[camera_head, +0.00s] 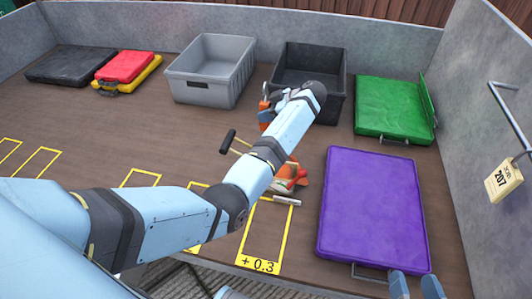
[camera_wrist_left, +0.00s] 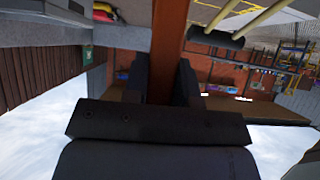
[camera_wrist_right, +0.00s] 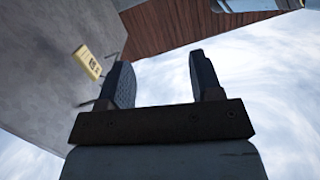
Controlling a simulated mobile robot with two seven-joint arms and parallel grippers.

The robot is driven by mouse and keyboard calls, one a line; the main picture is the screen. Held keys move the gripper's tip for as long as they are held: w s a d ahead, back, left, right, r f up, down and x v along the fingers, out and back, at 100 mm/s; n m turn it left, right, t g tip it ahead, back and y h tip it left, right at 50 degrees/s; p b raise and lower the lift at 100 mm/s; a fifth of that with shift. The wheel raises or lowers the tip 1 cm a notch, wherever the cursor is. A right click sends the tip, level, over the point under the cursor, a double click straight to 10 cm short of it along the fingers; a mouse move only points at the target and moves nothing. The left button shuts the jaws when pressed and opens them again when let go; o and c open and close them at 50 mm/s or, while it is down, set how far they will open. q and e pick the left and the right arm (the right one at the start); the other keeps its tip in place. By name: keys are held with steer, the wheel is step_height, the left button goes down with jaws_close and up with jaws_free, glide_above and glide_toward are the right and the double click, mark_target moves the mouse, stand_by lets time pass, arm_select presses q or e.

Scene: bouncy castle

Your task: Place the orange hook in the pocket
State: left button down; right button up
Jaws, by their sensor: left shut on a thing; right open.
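The orange hook (camera_head: 264,113) shows as a short upright orange piece near the front of the dark crate, partly hidden by my left arm. My left gripper (camera_wrist_left: 162,80) is shut on it; in the left wrist view the hook is an orange bar (camera_wrist_left: 169,40) between the fingers. In the head view the left gripper is mostly hidden behind its own wrist. No pocket can be made out clearly. My right gripper (camera_head: 415,286) is at the bottom right, by the purple pad's front edge; in the right wrist view (camera_wrist_right: 160,66) it is open and empty.
A grey crate (camera_head: 188,91) and black crate (camera_head: 339,111) stand at the back. Green (camera_head: 391,105) and purple (camera_head: 371,206) pads lie right. An orange-red item (camera_head: 291,178) and black-headed tool (camera_head: 228,141) are near my left arm. A tag (camera_head: 503,180) hangs on the right wall.

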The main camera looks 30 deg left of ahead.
arm_select(q)
step_height(320, 180, down, 14)
steer(key=b, duration=0.4)
steer(key=shift+f, duration=0.45)
steer(key=shift+r, duration=0.1)
arm_select(e)
step_height(320, 180, up, 6)
steer(key=a+t+y, duration=0.2)
steer(key=t+y, duration=0.1)
steer(key=shift+a+r, duration=0.25)
steer(key=shift+a, duration=0.15)
arm_select(q)
steer(key=shift+f+b, duration=0.3)
steer(key=shift+b, duration=0.05)
steer(key=c, duration=0.9)
jaws_free()
steer(key=shift+r, duration=0.1)
arm_select(e)
steer(key=shift+f, duration=0.3)
